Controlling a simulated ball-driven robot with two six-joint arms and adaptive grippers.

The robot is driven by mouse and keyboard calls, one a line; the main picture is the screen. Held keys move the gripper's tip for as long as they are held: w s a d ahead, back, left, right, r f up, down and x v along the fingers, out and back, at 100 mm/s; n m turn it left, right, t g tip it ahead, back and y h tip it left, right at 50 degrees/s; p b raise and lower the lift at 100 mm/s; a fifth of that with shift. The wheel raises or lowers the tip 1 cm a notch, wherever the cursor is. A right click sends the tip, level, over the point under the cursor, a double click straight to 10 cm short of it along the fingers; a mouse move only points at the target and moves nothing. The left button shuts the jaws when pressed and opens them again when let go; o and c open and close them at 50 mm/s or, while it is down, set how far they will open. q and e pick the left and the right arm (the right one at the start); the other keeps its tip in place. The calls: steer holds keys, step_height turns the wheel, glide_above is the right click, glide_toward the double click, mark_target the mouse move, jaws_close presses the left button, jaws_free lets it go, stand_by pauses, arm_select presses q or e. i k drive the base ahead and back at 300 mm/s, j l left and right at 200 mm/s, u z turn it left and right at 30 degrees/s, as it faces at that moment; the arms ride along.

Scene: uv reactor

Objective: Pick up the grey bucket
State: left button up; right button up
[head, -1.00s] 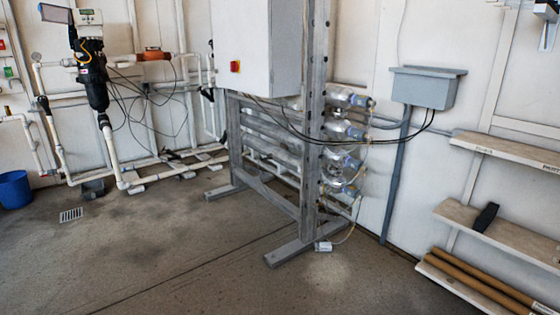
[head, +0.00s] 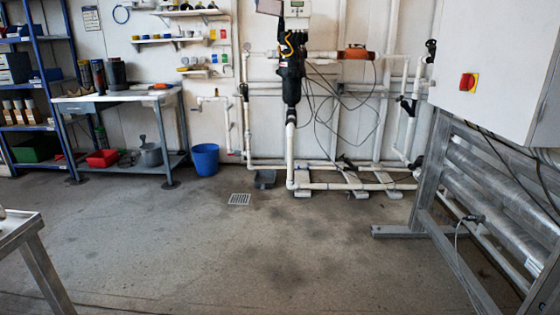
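A small grey bucket-like container (head: 151,155) stands on the lower shelf of the workbench (head: 115,98) at the back left, next to a red bin. A blue bucket (head: 205,160) stands on the floor just right of the bench. A small dark grey open container (head: 265,179) sits on the floor by the white pipes. Neither of my grippers is in view.
A blue shelf rack (head: 62,75) with bins stands at the far left. A metal table corner (head: 22,228) juts in at the lower left. A grey metal frame (head: 425,190) with a cabinet stands at right. The floor in the middle is clear, with a drain grate (head: 239,199).

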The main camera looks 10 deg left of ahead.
mark_target(152, 152)
steer(key=i+u, duration=0.25)
steer(key=i, duration=0.7)
steer(key=i+l+u, duration=0.1)
steer(key=i+u, duration=0.2)
steer(key=i, duration=0.7)
steer(key=i+j+u, duration=0.1)
steer(key=i+u, duration=0.6)
steer(key=i+l+u, duration=0.15)
steer(key=i+u, duration=0.2)
steer(key=i+j, duration=0.2)
steer(key=i, duration=0.15)
steer(key=i+j, duration=0.15)
steer(key=i, duration=0.25)
steer(key=i+j, duration=0.2)
steer(key=i, duration=0.15)
steer(key=i+j+z, duration=0.3)
steer(key=i+j, duration=0.85)
steer(key=i, duration=0.15)
steer(key=i+j, duration=0.65)
steer(key=i, duration=0.15)
steer(key=i+j, duration=0.6)
steer(key=i, duration=0.15)
steer(key=j+u, duration=0.05)
